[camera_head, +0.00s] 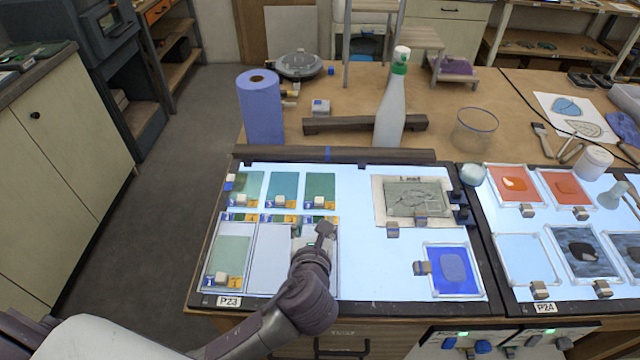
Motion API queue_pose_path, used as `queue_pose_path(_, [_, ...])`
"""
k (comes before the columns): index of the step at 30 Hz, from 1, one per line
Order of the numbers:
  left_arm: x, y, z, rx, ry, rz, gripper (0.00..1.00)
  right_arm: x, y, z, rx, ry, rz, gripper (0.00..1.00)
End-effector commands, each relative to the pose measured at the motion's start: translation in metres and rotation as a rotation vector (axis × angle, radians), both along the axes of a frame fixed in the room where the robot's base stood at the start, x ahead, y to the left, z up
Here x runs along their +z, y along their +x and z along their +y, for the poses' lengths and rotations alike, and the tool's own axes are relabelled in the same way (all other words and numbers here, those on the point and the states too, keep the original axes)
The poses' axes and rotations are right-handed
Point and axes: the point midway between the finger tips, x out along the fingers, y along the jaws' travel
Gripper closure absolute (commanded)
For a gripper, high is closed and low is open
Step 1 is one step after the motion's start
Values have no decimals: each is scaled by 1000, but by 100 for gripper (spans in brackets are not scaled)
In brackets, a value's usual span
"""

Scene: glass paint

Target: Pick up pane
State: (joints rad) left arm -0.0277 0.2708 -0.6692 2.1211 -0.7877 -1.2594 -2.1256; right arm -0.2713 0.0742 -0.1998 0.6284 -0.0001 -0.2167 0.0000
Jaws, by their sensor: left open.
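The task's pane could be any of several glass panes on the lit table P23 (375,278). Green panes with white knobs lie in a grid at its left: one at top left (248,183), one at top middle (284,182), one at top right (320,183), and one at lower left (231,250). A blue pane (453,282) lies at lower right, and a grey pane (402,198) lies on paper above it. My left gripper (322,233) is open over the lower right grid cell. My arm hides most of that cell. My right gripper is out of view.
A blue paper roll (261,112), a spray bottle (392,110) and a clear beaker (475,130) stand behind the lit table. A dark bar (340,155) runs along its back edge. Table P24 (515,247) on the right holds more framed panes. The grid's lower middle cell is bare.

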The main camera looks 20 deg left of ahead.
Motion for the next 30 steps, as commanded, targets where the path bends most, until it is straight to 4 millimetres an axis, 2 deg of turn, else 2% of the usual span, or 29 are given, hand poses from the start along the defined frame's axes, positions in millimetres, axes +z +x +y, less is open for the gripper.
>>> queue_pose_path(6, [-15, 40, 12, 4, 0, 0, 48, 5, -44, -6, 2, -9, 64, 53])
queue_pose_path(9, [-22, 53, 16, 3, 0, 0, 48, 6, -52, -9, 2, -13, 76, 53])
queue_pose_path(12, [-25, 61, 18, 3, -2, -2, 48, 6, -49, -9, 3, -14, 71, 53])
queue_pose_path(18, [-31, 73, 19, 3, -3, 0, 48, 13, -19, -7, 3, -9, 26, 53])
queue_pose_path(20, [-35, 80, 20, 3, -3, 1, 48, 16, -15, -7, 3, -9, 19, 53])
queue_pose_path(25, [-46, 100, 24, 3, -2, 0, 48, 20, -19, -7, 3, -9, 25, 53])
queue_pose_path(30, [-51, 108, 26, 2, -4, 0, 48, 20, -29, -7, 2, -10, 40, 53])
